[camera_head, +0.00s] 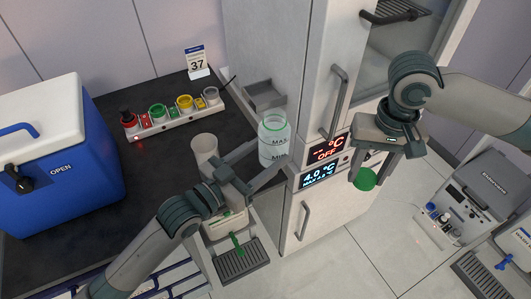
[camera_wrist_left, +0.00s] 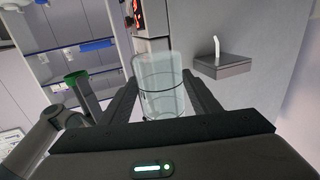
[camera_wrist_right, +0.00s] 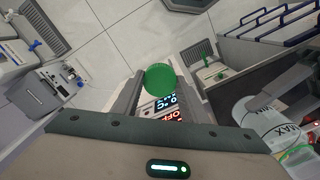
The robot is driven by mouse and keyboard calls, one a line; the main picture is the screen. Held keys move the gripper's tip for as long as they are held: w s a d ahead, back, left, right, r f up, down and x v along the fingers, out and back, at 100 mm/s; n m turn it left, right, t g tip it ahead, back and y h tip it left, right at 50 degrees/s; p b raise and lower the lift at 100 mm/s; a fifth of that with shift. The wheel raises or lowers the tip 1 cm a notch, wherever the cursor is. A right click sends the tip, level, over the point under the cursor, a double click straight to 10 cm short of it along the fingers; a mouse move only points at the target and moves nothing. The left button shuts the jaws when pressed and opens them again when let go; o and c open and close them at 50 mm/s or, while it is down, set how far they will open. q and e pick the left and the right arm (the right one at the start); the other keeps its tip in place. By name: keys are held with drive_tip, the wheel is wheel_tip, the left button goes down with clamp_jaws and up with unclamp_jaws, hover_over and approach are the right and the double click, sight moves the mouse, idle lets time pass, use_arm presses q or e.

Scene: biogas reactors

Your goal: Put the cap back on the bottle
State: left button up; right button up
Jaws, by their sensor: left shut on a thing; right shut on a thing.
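The bottle (camera_head: 274,138) is clear, with MAX and MIN marks and an open top. My left gripper (camera_head: 268,160) is shut on it and holds it upright in front of the white cabinet. In the left wrist view the bottle (camera_wrist_left: 159,85) stands between the two fingers. The cap (camera_head: 365,179) is round and green. My right gripper (camera_head: 372,172) is shut on it, to the right of the bottle and apart from it. In the right wrist view the cap (camera_wrist_right: 159,80) sits between the fingertips, and the bottle (camera_wrist_right: 270,125) shows at the right.
The cabinet (camera_head: 300,210) with lit displays (camera_head: 320,174) stands close behind both grippers. A blue cooler box (camera_head: 60,150) is on the dark counter at the left. A rack of colored caps (camera_head: 172,112) and a white cup (camera_head: 203,148) are near the bottle. A grey machine (camera_head: 465,205) stands on the right.

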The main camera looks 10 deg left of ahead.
drive_tip(key=w+a+r+m, duration=0.1)
drive_tip(key=w+a+r, duration=0.4)
drive_tip(key=a+r, duration=0.4)
wheel_tip(320, 180, up, 8)
drive_tip(key=r+m, duration=0.1)
drive_tip(key=m, duration=0.2)
hover_over(274, 115)
drive_tip(key=shift+f, duration=0.25)
drive_tip(key=shift+f, duration=0.15)
drive_tip(key=shift+f, duration=1.9)
drive_tip(key=shift+f, duration=0.85)
drive_tip(key=shift+f, duration=0.55)
